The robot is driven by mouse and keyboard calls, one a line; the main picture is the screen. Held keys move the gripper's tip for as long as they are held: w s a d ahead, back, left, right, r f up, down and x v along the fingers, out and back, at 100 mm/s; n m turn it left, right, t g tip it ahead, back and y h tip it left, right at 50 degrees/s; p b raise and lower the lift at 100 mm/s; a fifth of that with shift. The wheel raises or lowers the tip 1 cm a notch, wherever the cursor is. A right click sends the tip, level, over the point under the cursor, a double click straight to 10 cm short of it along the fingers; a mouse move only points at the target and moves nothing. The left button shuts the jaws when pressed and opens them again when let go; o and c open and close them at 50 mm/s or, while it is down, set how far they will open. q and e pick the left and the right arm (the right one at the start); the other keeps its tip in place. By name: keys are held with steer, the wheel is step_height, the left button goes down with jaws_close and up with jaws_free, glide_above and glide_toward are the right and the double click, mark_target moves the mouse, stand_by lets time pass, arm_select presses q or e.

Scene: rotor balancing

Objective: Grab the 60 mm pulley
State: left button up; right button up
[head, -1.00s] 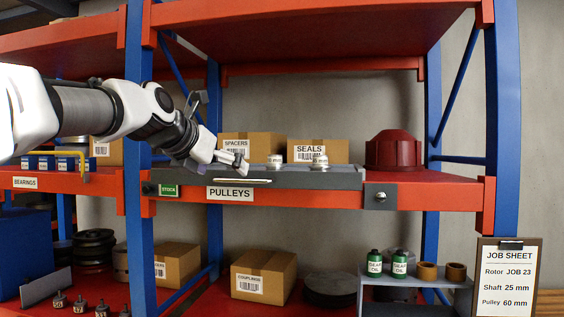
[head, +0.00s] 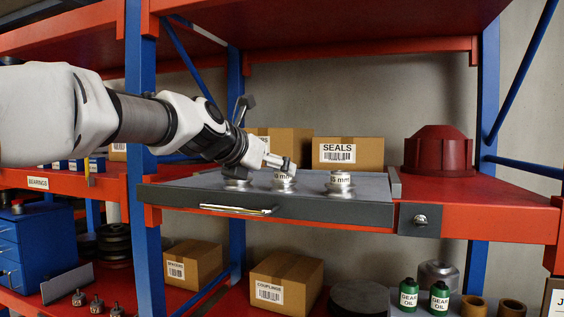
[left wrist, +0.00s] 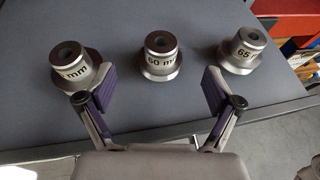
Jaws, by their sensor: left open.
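Three silver stepped pulleys stand in a row on a grey drawer tray (head: 360,207). The 60 mm pulley (left wrist: 160,56) is the middle one in the left wrist view, its label facing me. It also shows in the head view (head: 284,183), partly covered by my gripper. The 65 mm pulley (left wrist: 242,50) stands to its right, and another pulley (left wrist: 79,68) with a partly hidden number stands to its left. My left gripper (left wrist: 157,90) is open and empty, its purple-padded fingers short of the 60 mm pulley and spread to either side. My right gripper is out of view.
A seals box (head: 348,154) and another box stand behind the tray. A dark red housing (head: 438,150) sits on the shelf at right. A blue upright (head: 142,110) rises left of the tray. Below are a couplings box (head: 287,282) and gear oil bottles (head: 409,293).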

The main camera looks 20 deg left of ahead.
mark_target(279, 176)
arm_select(q)
steer(key=x, duration=0.4)
steer(key=p+x, duration=0.1)
steer(key=x, duration=0.2)
steer(key=shift+f, duration=0.35)
steer(key=shift+s+r, duration=0.15)
steer(key=shift+s, duration=0.2)
steer(key=shift+c, duration=0.3)
steer(key=c, duration=1.4)
